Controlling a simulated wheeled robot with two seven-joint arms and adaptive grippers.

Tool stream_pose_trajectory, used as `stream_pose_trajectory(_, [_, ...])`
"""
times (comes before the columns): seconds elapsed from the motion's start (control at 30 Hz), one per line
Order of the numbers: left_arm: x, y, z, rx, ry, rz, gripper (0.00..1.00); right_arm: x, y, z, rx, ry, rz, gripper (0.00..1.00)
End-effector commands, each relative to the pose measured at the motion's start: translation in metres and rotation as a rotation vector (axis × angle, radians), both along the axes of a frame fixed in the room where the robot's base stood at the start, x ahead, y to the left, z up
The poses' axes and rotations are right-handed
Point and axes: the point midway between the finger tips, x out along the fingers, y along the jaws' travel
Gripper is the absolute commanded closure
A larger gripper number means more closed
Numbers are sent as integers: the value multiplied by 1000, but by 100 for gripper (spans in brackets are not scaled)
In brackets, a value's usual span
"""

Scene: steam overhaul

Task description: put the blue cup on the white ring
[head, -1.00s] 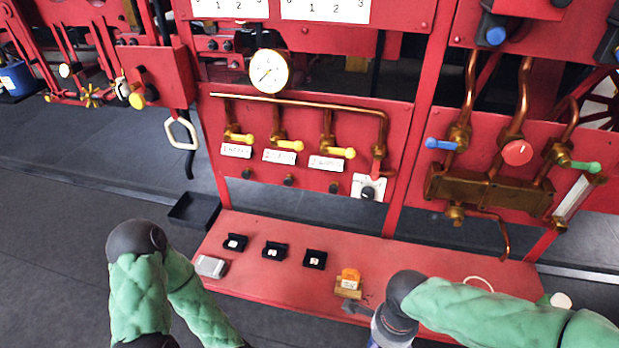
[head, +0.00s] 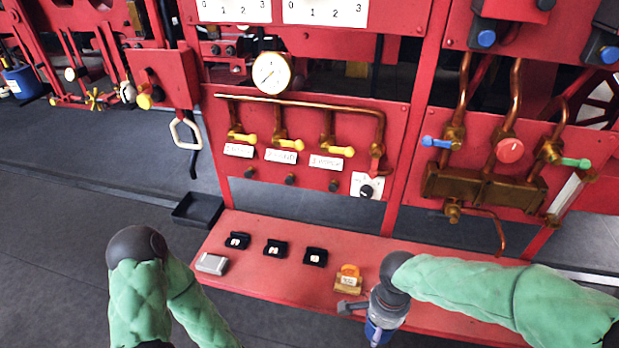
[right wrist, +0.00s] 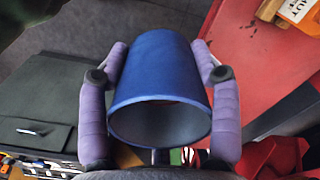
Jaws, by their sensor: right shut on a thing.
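My right gripper (right wrist: 160,62) is shut on the blue cup (right wrist: 160,85), with one purple finger on each side of it. In the right wrist view the cup's open mouth faces the camera. In the head view the cup (head: 376,332) shows as a small blue patch below my right wrist, at the front edge of the red bench (head: 290,285). The white ring does not show in either current view; my right arm covers that part of the bench. My left arm comes in at the lower left, and its gripper is out of view.
An orange-topped brass block (head: 347,283) stands on the bench close left of my right wrist. Several small black holders and a grey box (head: 211,263) sit further left. A black tray (head: 198,209) lies behind. The red valve panel (head: 300,150) rises at the bench's back.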

Motion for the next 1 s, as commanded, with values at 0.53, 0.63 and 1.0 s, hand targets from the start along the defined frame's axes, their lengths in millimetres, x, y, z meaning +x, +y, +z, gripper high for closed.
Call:
stream_pose_trajectory(0.53, [0,0,0,0,0,0,60,93,-12,-55,-1,3,787,77])
stream_pose_trajectory(0.63, [0,0,0,0,0,0,60,103,-14,-63,-1,3,885,77])
stream_pose_trajectory(1.0, [0,0,0,0,0,0,60,114,-16,-72,-2,2,1000,77])
